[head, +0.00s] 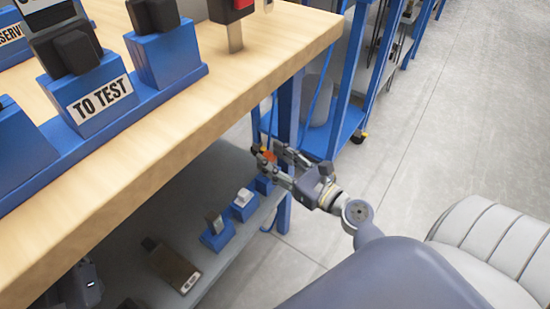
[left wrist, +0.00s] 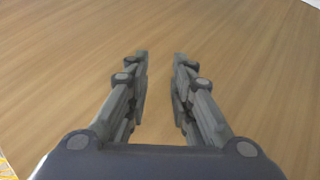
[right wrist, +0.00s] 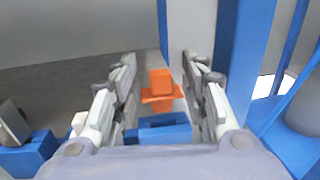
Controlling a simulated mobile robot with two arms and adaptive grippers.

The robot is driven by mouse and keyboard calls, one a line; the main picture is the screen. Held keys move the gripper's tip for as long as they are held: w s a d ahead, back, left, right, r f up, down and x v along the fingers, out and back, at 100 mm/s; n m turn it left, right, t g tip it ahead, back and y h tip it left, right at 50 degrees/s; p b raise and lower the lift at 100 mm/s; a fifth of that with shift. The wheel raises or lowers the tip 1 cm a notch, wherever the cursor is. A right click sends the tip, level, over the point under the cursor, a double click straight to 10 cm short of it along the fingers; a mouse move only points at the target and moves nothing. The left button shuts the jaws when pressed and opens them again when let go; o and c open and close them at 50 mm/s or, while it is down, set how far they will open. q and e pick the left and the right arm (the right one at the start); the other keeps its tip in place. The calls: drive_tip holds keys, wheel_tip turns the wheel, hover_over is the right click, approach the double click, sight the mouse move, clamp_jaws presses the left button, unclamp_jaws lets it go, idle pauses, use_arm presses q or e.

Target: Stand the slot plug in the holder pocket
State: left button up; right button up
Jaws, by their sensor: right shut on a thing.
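The slot plug (head: 269,155) is orange and sits between the fingers of my right gripper (head: 268,153), at the outer end of the lower shelf. In the right wrist view the orange plug (right wrist: 160,90) stands upright between the fingers, with a wider flange partway down. A blue holder (right wrist: 165,132) is close to it in that view; the head view shows the blue holder (head: 264,185) just below the fingers. I cannot tell whether the plug's lower end is in the pocket. My left gripper (left wrist: 160,62) is open and empty over a wood-coloured surface.
Other blue holders (head: 217,234) with plugs, and a brown device (head: 171,265), line the grey lower shelf (head: 245,258). The wooden bench top (head: 215,110) overhangs it. A blue post (head: 288,110) stands close behind my right gripper. Open floor lies to the right.

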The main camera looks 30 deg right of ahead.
use_arm(q)
drive_tip(key=shift+s+r+t, duration=0.3)
drive_tip(key=shift+r, duration=0.05)
use_arm(e)
drive_tip(key=shift+f, duration=0.15)
use_arm(q)
drive_tip(key=shift+s+a+r+t+b, duration=0.1)
drive_tip(key=shift+s+r+t+b, duration=0.15)
drive_tip(key=shift+r, duration=0.2)
drive_tip(key=shift+s+r+t+b, duration=0.1)
drive_tip(key=shift+s+r+t, duration=0.2)
drive_tip(key=shift+r+t, duration=0.1)
use_arm(e)
drive_tip(key=shift+f, duration=0.25)
use_arm(q)
drive_tip(key=shift+s+r+t+h+b, duration=0.2)
drive_tip(key=shift+s+t+h+b, duration=0.15)
drive_tip(key=shift+s+t+h, duration=0.3)
use_arm(e)
drive_tip(key=shift+f, duration=0.5)
